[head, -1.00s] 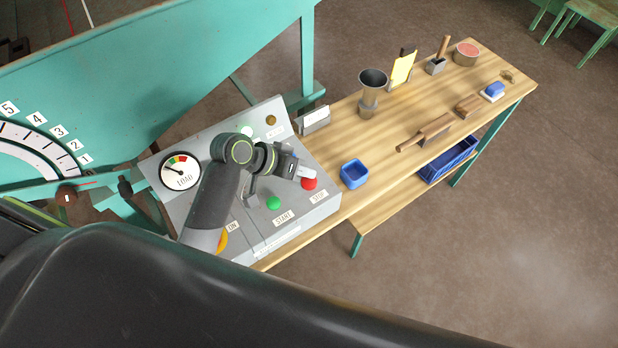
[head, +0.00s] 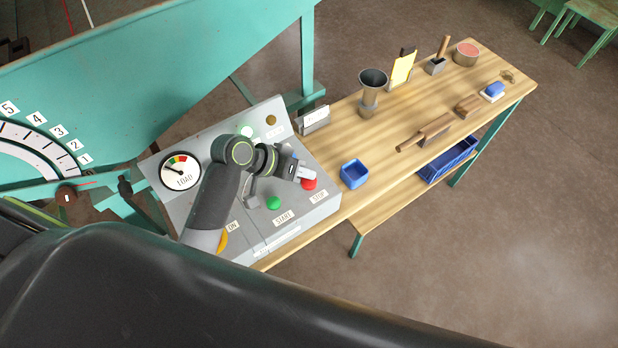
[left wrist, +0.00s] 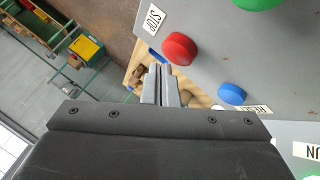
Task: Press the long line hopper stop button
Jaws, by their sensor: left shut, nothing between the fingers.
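The red stop button (head: 310,184) sits on the sloped grey control panel (head: 262,222), next to a STOP label (head: 319,197). In the left wrist view the red button (left wrist: 180,48) stands proud of the panel beside its STOP label (left wrist: 154,18). My left gripper (head: 307,174) is shut and empty, with its fingertips close above the red button in the head view. In the left wrist view the shut fingertips (left wrist: 160,71) show below and left of the button, and a gap appears between them. I cannot tell the exact distance. My right gripper is not in view.
The panel also has a green START button (head: 273,202), a LOAD gauge (head: 181,171) and a lit white lamp (head: 247,131). A blue RESET button (left wrist: 231,93) shows in the wrist view. A blue bin (head: 354,174) stands on the wooden bench (head: 390,190) beside the panel.

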